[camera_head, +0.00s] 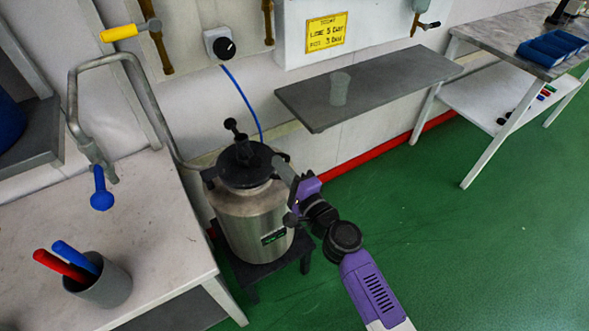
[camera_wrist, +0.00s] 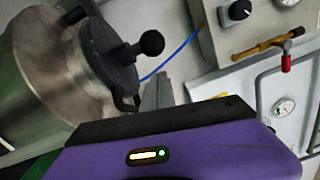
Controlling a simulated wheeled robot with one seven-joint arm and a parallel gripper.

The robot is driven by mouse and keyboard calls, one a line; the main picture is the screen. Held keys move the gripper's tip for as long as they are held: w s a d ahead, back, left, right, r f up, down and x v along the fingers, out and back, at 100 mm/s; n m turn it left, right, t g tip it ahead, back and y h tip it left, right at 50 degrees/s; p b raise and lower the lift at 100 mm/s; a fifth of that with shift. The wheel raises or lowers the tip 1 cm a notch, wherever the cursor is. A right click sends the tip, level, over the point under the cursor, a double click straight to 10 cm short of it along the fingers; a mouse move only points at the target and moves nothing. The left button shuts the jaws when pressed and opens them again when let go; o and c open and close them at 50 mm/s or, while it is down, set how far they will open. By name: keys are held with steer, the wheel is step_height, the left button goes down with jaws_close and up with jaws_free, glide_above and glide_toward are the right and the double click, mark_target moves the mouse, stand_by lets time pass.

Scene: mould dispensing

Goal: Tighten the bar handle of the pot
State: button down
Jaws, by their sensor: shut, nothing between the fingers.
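The pot (camera_head: 252,222) is a steel vessel with a label on its front and a black lid (camera_head: 262,176). A black bar handle (camera_head: 240,142) with a ball end rises from the lid. In the wrist view the pot (camera_wrist: 28,75) fills the upper left, and the handle's ball end (camera_wrist: 152,43) sticks out to the right of the lid. My gripper (camera_head: 283,168) is at the right side of the lid, shut and empty. In the wrist view its grey fingers (camera_wrist: 157,95) show just below the ball end. I cannot tell whether they touch the pot or handle.
The pot stands on a dark low stand (camera_head: 262,268). A worktable (camera_head: 150,215) with a grey cup (camera_head: 105,289) of coloured sticks is at the left. A grey wall shelf (camera_head: 380,82) is behind at the right. A blue hose (camera_head: 240,98) hangs behind the pot. Green floor at the right is clear.

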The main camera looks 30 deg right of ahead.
steer(key=shift+w+a+r, duration=0.1)
steer(key=shift+a, duration=0.4)
steer(key=shift+w+a+r, duration=0.1)
steer(key=shift+a, duration=0.35)
steer(key=shift+a, duration=0.1)
